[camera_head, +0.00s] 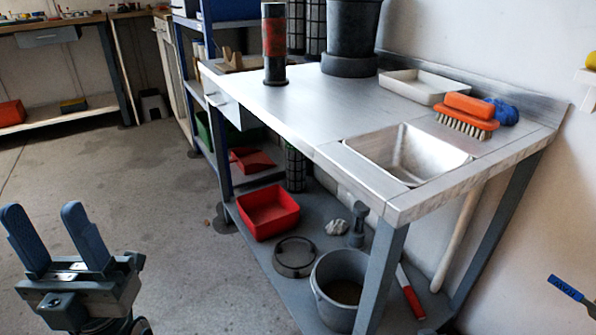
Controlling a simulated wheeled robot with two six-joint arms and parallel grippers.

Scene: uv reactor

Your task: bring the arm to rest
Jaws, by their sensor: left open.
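My left gripper (44,212) is at the lower left of the head view. Its two blue-grey fingers point up and stand apart, with nothing between them. It is in front of the bare floor, apart from the metal workbench (310,118) to its right. My right gripper is not seen.
On the bench are a sink basin (440,150), an orange brush (467,110), a pale tray (420,82), a dark vessel (352,30) and a black-and-red cylinder (274,45). Its lower shelf holds a red bin (268,212) and a grey bucket (333,305). The left floor (110,190) is clear.

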